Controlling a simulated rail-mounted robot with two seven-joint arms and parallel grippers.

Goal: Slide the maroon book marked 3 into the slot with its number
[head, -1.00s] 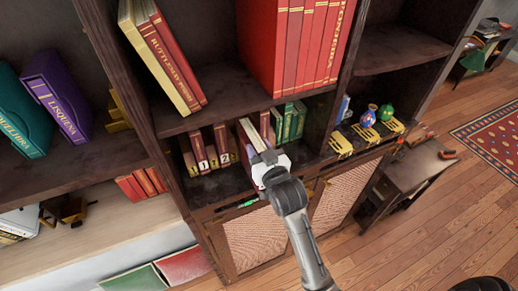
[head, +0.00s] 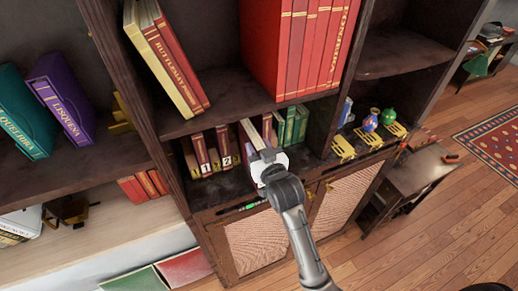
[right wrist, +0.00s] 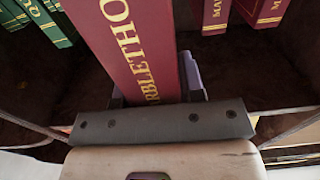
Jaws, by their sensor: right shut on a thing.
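The maroon book (head: 251,134) is held upright in my right gripper (head: 266,160), at the gap in the lower shelf row. Its far part reaches in between the books; its pale top edge shows in the head view. In the right wrist view its spine (right wrist: 132,40) with gold letters stands between the fingers; its number is out of sight. Maroon books marked 1 (head: 204,164) and 2 (head: 226,160) stand left of it. The slot's inside is mostly hidden by the book and gripper. My left gripper is not in view.
Green books (head: 290,124) stand right of the held book. A dark shelf board and divider (head: 322,128) close in above and to the right. Yellow stands (head: 343,148) with small vases (head: 370,122) are farther right. A green marker (head: 256,205) lies on the ledge below.

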